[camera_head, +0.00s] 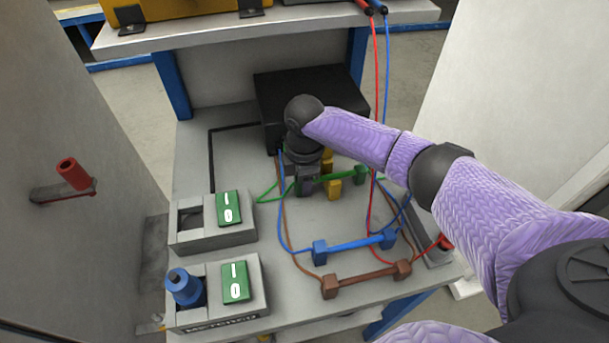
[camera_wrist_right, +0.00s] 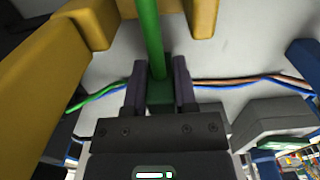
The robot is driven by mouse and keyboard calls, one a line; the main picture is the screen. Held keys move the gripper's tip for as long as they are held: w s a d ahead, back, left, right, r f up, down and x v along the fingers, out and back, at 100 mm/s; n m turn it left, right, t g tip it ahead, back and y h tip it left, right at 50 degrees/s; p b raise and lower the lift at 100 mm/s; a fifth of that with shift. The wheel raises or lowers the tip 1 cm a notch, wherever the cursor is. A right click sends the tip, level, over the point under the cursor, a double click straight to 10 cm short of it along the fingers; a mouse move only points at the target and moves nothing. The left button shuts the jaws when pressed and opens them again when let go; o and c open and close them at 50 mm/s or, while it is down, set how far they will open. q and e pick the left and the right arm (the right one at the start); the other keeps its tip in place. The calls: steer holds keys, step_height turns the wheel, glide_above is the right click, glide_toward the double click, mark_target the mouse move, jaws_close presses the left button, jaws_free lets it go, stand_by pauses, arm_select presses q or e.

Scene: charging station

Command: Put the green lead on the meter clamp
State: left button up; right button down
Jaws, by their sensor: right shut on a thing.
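The green lead (camera_head: 345,175) has a green rod with a block at each end; its far end block shows in the head view at the right (camera_head: 361,174). My right gripper (camera_head: 305,186) is shut on the near end block, and in the wrist view the fingers (camera_wrist_right: 160,92) close on both sides of this green block (camera_wrist_right: 160,97). The green rod runs away from them. A grey box with lettering starting "METER" (camera_head: 255,308) stands at the front left, with a blue knob (camera_head: 183,286) and a green I/O switch (camera_head: 235,282). I cannot tell which part is the meter clamp. My left gripper is out of view.
A second grey box (camera_head: 185,240) with an open slot and green switch stands behind. Blue (camera_head: 355,245) and brown (camera_head: 366,279) leads lie in front. A black box (camera_head: 335,88) is at the back. Cables cross the bench.

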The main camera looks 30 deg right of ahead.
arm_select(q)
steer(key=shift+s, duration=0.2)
arm_select(e)
steer(key=shift+c, duration=1.6)
jaws_free()
steer(key=shift+r, duration=0.15)
step_height(320, 180, up, 9)
steer(key=p, duration=0.4)
steer(key=shift+r, duration=0.35)
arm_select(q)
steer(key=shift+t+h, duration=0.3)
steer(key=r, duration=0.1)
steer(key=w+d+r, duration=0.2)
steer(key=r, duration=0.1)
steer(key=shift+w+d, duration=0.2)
